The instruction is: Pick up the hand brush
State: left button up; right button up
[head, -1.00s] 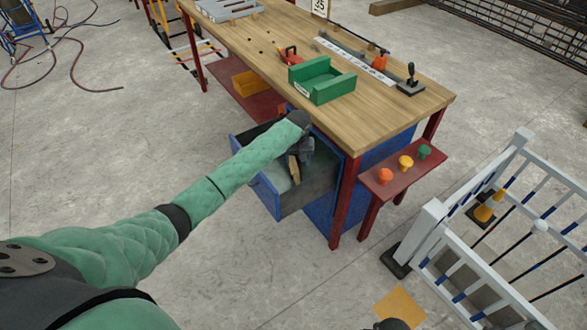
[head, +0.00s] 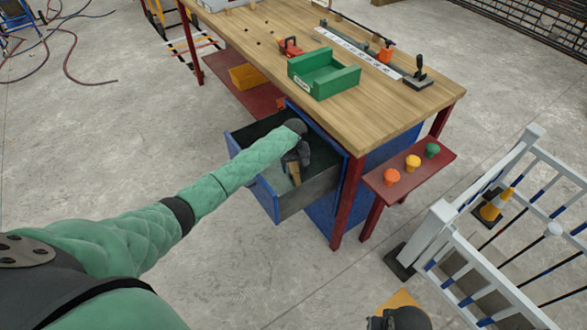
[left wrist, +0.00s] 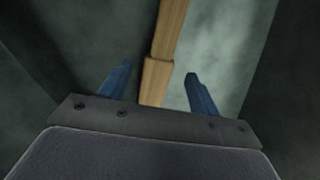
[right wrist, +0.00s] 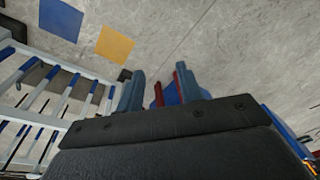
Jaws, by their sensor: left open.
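The hand brush shows as a pale wooden handle (head: 294,173) inside the open blue drawer (head: 264,197) under the workbench. In the left wrist view the wooden handle (left wrist: 164,50) runs up between the two blue fingers, with a gap on each side. My left gripper (head: 300,160) is open, down in the drawer over the handle; in its wrist view its fingertips (left wrist: 158,80) stand apart. The bristles cannot be made out. My right gripper (right wrist: 160,80) is open and empty, over the floor away from the drawer.
The wooden workbench (head: 390,119) stands over the drawer, with a green tray (head: 325,82) on it. A red side shelf (head: 418,179) carries orange, yellow and green knobs. A white railing (head: 440,215) stands at right.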

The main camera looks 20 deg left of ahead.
aim_at(295, 171)
pick_arm(q)
jog(key=shift+d+f+p, duration=0.1)
jog(key=shift+f+p, duration=0.25)
jog(key=shift+f, duration=1.6)
jog(key=c, duration=1.3)
pick_arm(e)
notch_tip(295, 171, down, 4)
jog(key=shift+w+f, duration=0.1)
jog(key=shift+w, duration=0.05)
pick_arm(q)
jog(key=shift+r, duration=0.1)
jog(key=shift+c, duration=0.2)
